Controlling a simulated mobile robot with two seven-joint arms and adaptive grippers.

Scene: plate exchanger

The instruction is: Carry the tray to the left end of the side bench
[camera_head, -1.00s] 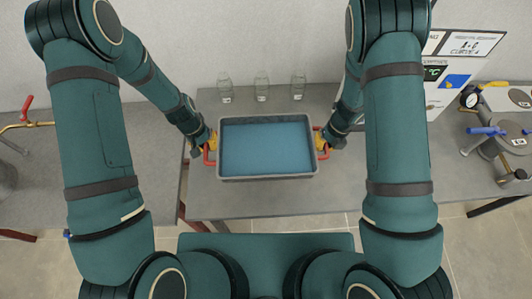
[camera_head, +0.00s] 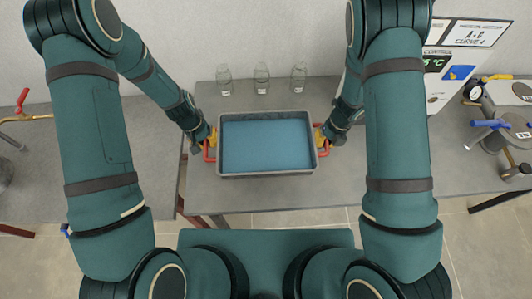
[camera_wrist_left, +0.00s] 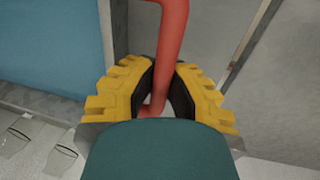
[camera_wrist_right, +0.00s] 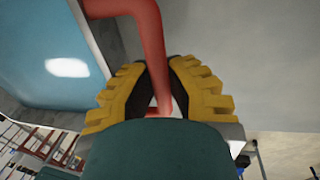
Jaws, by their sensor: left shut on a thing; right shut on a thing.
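The grey tray (camera_head: 267,174) with a blue inside shows in the middle of the head view, over the front part of the central grey bench (camera_head: 380,165). It looks level; the height of any gap below it is hard to tell. My left gripper (camera_head: 211,143) is shut on the red handle at the tray's left end, and the handle (camera_wrist_left: 170,45) passes between its yellow fingers in the left wrist view. My right gripper (camera_head: 320,138) is shut on the red handle at the right end, also seen in the right wrist view (camera_wrist_right: 152,50).
Several clear bottles (camera_head: 261,79) stand behind the tray near the wall. Another grey bench (camera_head: 150,190) lies left, past a narrow gap, with a red-handled brass tap (camera_head: 25,115). Valves and a gauge (camera_head: 473,92) crowd the right, near a sign panel (camera_head: 440,75).

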